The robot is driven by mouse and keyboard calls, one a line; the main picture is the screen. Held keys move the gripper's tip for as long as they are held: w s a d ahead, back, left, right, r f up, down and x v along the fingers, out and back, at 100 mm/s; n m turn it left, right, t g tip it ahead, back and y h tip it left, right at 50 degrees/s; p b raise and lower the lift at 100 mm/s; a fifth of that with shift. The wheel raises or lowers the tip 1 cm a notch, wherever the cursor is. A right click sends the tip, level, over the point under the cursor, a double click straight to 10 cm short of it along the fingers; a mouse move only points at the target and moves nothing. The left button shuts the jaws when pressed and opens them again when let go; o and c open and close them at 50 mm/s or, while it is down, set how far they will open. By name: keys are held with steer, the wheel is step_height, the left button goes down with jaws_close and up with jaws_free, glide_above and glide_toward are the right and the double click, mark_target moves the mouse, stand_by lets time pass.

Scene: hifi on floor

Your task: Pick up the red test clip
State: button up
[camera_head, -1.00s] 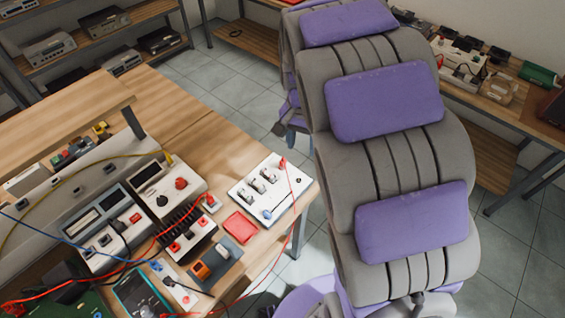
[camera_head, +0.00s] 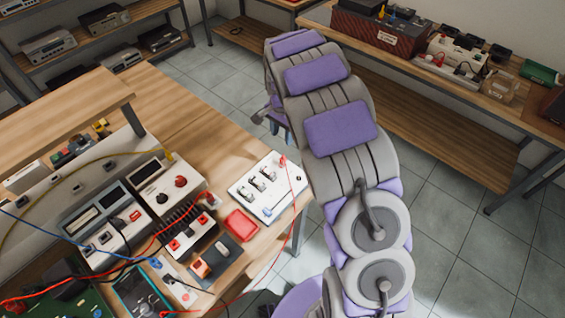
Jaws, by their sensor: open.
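A small red clip (camera_head: 283,160) stands at the upper right corner of a white switch board (camera_head: 240,193), near the bench's right edge. A thin red lead runs from it down over the bench's edge. It is too small to tell what the clip grips. My grey and purple segmented arm rises on the right, apart from the bench. What looks like my gripper (camera_head: 267,112) is at its far end, beyond the bench edge and mostly hidden behind the arm. It is away from the clip, and nothing shows held in it.
A shelf rack (camera_head: 150,12) stands at the back left. A second bench (camera_head: 450,80) runs along the right, with free tiled floor before it.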

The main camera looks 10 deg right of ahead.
mark_target(283, 158)
step_height(283, 158, down, 9)
steer(key=shift+r+b, duration=0.15)
steer(key=shift+b, duration=0.65)
step_height(283, 158, down, 5)
steer(key=shift+s+f+b, duration=0.1)
steer(key=shift+b, duration=0.7)
steer(key=shift+c, duration=0.5)
jaws_close()
